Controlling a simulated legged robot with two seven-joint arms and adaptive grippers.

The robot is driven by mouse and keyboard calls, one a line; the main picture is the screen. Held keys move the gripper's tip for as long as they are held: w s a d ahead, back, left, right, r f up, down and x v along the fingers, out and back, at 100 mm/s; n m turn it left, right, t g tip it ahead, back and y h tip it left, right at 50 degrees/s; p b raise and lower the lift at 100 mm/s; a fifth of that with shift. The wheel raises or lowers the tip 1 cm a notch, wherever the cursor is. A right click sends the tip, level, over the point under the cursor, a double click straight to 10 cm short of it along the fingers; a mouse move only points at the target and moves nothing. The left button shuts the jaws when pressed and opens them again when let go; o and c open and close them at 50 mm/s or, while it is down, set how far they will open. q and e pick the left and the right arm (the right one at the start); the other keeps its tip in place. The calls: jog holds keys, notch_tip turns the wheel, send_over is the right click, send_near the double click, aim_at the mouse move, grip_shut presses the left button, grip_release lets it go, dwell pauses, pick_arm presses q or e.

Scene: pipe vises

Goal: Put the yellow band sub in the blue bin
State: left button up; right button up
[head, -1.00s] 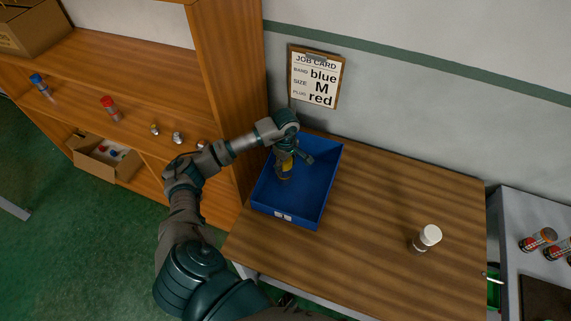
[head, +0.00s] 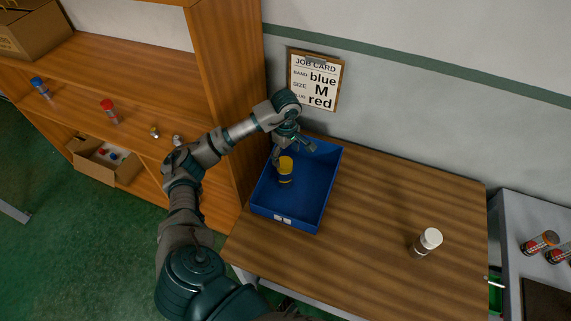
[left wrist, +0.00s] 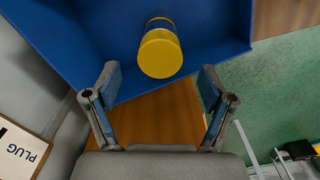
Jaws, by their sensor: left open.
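The yellow band sub (head: 286,169) is inside the blue bin (head: 318,194), near its left side. It appears to stand upright. In the left wrist view the yellow band sub (left wrist: 160,52) shows its yellow top, with the blue bin (left wrist: 215,60) around it. My left gripper (head: 293,148) is open and empty above the far part of the bin. Its two fingers (left wrist: 159,88) are spread wide, apart from the sub. My right gripper is not in view.
A white-capped sub (head: 428,240) stands on the wooden table (head: 385,200). A job card (head: 315,80) hangs on the wall behind the bin. A wooden shelf with a blue-capped (head: 40,86) and a red-capped sub (head: 108,108) stands left. The table right of the bin is mostly clear.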

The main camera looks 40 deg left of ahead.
pick_arm(q)
notch_tip(320, 180, up, 5)
jog(key=shift+d+f, duration=0.15)
jog(key=shift+f, duration=0.05)
dwell(0.4)
